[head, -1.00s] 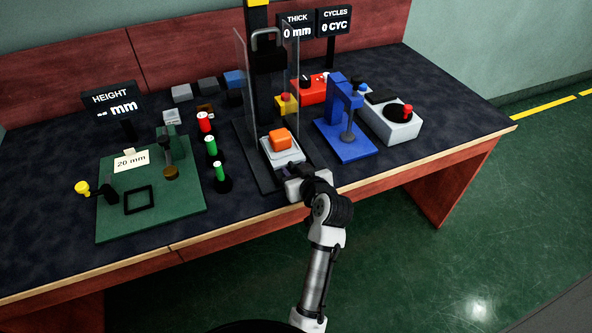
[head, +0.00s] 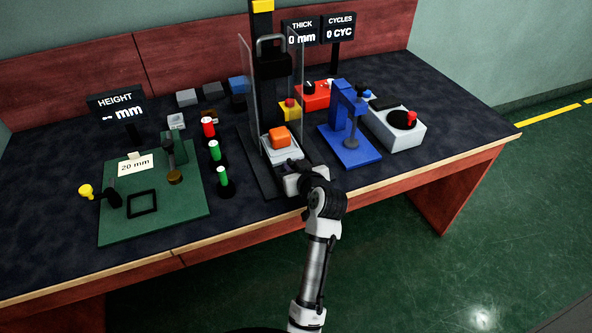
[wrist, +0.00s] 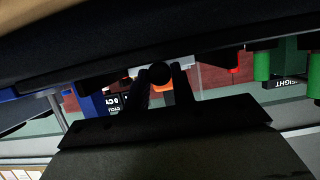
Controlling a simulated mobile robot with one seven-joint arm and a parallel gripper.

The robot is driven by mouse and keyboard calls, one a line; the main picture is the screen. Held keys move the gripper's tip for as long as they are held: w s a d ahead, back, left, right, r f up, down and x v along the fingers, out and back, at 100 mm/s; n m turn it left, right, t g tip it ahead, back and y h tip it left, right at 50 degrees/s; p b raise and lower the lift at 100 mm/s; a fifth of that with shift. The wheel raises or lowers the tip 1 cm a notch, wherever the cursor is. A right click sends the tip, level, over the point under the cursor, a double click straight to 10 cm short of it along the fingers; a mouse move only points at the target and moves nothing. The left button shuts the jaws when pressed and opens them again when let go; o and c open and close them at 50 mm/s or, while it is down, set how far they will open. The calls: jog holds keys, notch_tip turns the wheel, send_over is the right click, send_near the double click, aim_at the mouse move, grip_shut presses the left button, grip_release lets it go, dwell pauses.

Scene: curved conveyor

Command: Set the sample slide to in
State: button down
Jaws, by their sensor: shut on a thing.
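The sample slide (head: 283,155) is a pale plate at the foot of the black press, between two clear guard panels, with an orange block (head: 280,137) on it. My gripper (head: 291,166) is at the front of the slide, low over the bench's front edge. In the wrist view its two dark fingers (wrist: 161,84) are shut on a round black knob (wrist: 160,72) at the slide's front. The pale slide edge and a bit of orange show behind the knob. The fingertips are mostly hidden in the head view.
A blue stand (head: 350,140) and a grey box with a red knob (head: 397,128) stand to the right. Red and green posts (head: 215,151) and a green plate (head: 110,222) are to the left. The bench's front right is clear.

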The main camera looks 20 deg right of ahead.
jog(key=c, duration=1.2)
grip_release()
jog(key=b+v, duration=0.1)
jog(key=v, duration=1.3)
jog(key=shift+w+b, duration=0.1)
jog(key=shift+b, duration=0.25)
jog(key=shift+c, duration=0.4)
